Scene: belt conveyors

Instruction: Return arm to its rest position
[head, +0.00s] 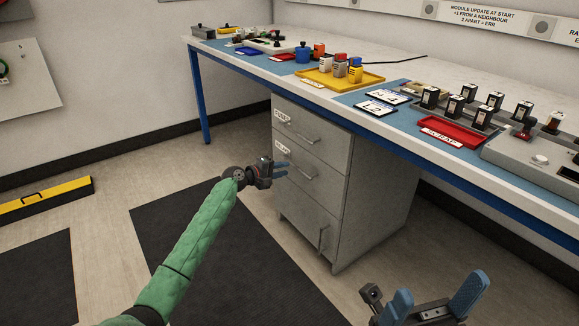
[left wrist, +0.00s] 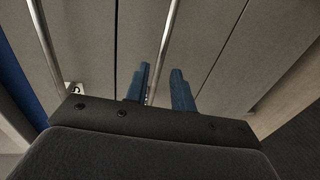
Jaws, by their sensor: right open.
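My left gripper (head: 285,168) is at the end of the green arm, in front of the grey drawer cabinet (head: 345,187). Its two blue fingers are apart in the left wrist view (left wrist: 160,72), with nothing seen held between them. A metal drawer handle shows beyond and between the fingers there; I cannot tell how close it is. My right gripper (head: 437,292) is low at the bottom right of the head view. Its blue fingers are wide apart and empty, over the floor.
The cabinet drawers look closed, under a long blue-edged workbench (head: 230,57). On the bench are a yellow tray (head: 343,80), a red tray (head: 452,131) and several small black-and-white modules. A dark mat (head: 220,270) lies on the floor. A yellow-topped bar (head: 45,194) lies at left.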

